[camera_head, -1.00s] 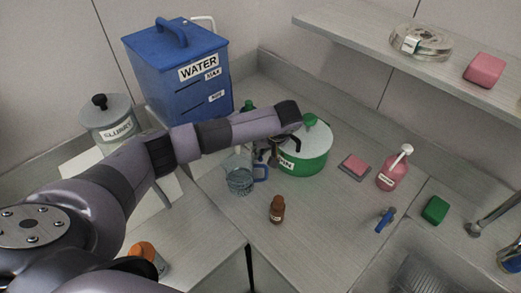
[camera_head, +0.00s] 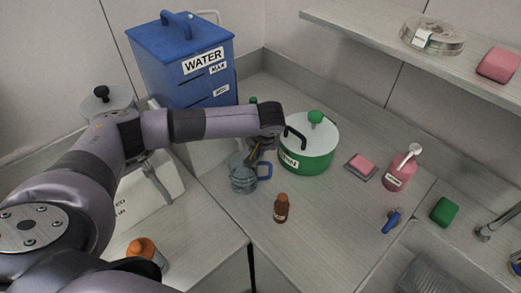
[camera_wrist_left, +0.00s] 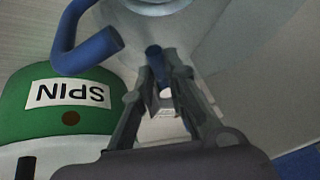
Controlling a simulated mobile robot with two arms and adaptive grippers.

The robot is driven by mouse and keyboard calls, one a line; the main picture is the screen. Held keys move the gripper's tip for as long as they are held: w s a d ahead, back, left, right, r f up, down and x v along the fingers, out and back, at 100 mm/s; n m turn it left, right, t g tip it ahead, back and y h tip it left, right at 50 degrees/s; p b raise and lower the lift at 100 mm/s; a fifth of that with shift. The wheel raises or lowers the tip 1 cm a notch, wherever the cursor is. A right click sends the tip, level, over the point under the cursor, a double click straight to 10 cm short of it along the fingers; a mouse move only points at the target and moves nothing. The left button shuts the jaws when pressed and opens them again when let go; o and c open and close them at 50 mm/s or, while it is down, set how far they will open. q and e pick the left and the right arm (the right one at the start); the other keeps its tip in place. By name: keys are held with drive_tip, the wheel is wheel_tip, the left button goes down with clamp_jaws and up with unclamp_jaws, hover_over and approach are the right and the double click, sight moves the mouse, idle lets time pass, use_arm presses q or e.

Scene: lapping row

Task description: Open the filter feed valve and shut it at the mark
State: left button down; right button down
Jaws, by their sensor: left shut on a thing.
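The clear jug (camera_head: 241,181) with a blue handle (camera_head: 265,172) stands on the counter before the blue water tank (camera_head: 165,75). Its handle shows in the left wrist view (camera_wrist_left: 72,40). My left gripper (camera_head: 255,155) is just above and behind the jug's rim. In the left wrist view my left gripper (camera_wrist_left: 162,95) is shut on a small part with a blue end (camera_wrist_left: 154,52), apparently the valve's lever. The valve body and outlet are hidden by my arm and fingers. The level in the jug is too small to read. My right gripper is out of view.
The green SPIN pot (camera_head: 308,160) stands close to the right of the gripper. A brown bottle (camera_head: 281,208) is in front of the jug. A pink bottle (camera_head: 396,172), pink sponge (camera_head: 362,164) and green block (camera_head: 444,211) stand right.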

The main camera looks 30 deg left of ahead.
use_arm(q)
drive_tip(key=c, duration=1.6)
unclamp_jaws()
drive_tip(key=v, duration=1.2)
